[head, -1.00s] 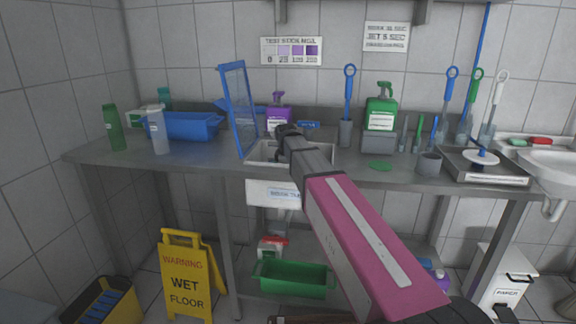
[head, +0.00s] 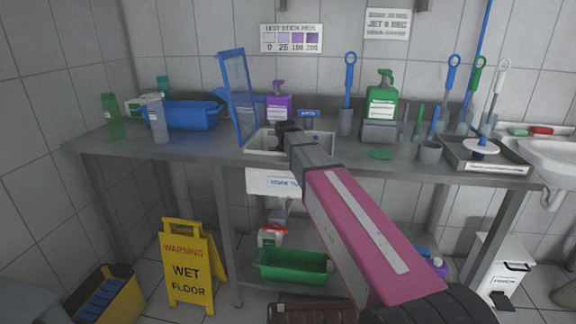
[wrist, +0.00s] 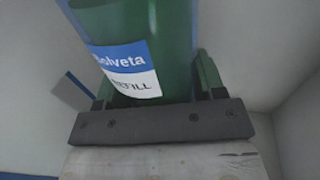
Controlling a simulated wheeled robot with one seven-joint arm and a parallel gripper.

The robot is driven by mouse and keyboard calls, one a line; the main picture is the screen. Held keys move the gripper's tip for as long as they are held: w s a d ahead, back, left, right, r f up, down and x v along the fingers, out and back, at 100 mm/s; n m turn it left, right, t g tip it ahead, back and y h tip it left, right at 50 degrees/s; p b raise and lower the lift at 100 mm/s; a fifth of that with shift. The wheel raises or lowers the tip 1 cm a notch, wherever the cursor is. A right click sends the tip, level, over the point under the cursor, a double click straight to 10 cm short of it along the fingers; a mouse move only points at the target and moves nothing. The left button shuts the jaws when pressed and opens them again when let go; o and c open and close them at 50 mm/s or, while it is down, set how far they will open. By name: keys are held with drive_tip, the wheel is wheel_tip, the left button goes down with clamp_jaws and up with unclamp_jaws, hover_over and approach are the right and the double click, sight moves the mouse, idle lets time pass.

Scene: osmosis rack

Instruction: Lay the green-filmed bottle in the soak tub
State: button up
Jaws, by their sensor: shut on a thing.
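A green bottle with a white and blue "Solveta" refill label (wrist: 128,72) is between the fingers of my gripper (wrist: 155,88) in the wrist view. My gripper is shut on it. In the head view my gripper (head: 287,128) is over the white soak tub (head: 270,181), set into the counter with a sign on its front. The held bottle is hidden there behind my gripper and arm. I cannot tell whether it touches the tub. Pale walls surround it in the wrist view.
A blue-framed screen (head: 238,98) stands upright at the tub's left edge. A purple spray bottle (head: 279,102) is behind the tub. Another green bottle (head: 112,117), a clear bottle (head: 157,120) and a blue tray (head: 183,117) stand left.

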drive_tip(key=shift+f, duration=0.3)
idle(0.5)
drive_tip(key=o, duration=1.1)
drive_tip(key=shift+v, duration=5.05)
